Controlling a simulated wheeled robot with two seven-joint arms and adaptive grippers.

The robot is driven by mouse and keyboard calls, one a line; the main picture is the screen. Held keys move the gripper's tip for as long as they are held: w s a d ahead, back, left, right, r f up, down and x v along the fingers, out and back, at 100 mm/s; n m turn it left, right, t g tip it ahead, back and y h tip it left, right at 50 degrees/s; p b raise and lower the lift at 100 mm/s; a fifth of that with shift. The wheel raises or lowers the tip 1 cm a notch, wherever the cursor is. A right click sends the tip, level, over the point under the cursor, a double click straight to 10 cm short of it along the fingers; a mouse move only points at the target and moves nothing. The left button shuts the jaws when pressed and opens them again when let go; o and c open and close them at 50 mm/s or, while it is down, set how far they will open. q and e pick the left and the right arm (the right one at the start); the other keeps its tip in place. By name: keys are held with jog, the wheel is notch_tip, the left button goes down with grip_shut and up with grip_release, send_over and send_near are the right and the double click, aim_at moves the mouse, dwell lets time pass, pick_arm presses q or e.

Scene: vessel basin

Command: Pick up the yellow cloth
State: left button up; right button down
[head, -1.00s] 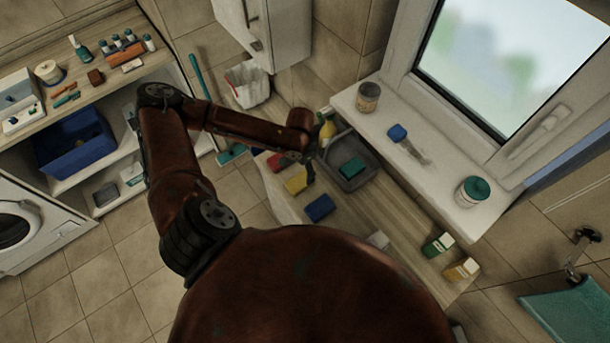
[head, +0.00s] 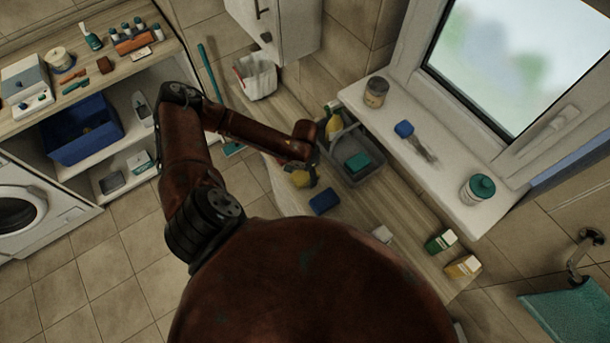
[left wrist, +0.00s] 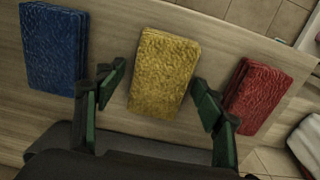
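The yellow cloth (left wrist: 163,72) lies folded on the wooden counter, seen in the left wrist view between a blue cloth (left wrist: 54,48) on the left and a red cloth (left wrist: 265,97) on the right. My left gripper (left wrist: 157,90) is open above the counter, its two green-padded fingers apart on either side of the yellow cloth's near end. I cannot tell whether they touch it. In the head view only part of the yellow cloth (head: 300,179) shows beside my left gripper (head: 313,178); the blue cloth (head: 324,201) lies nearby. My right gripper is not in view.
A grey basin (head: 372,172) with a teal sponge (head: 357,162) stands just right of my left gripper. A yellow bottle (head: 334,124) stands behind it. The window sill (head: 450,170) edges the counter.

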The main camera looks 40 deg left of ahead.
aim_at(305, 174)
pick_arm(q)
jog(key=c, duration=0.9)
jog(key=shift+r, duration=0.1)
jog(key=shift+r, duration=0.4)
notch_tip(305, 174, up, 2)
jog(key=shift+r, duration=0.15)
jog(key=shift+s+d+r+p, duration=0.2)
jog(key=shift+s+r+p, duration=1.3)
jog(key=shift+s, duration=0.85)
jog(key=shift+s+d+r+p, duration=0.2)
jog(key=shift+s+r+p, duration=0.9)
jog(key=shift+s+r, duration=0.95)
jog(key=shift+s+d+r+p, duration=0.2)
jog(key=shift+s+r+p, duration=1.15)
jog(key=shift+s, duration=1.25)
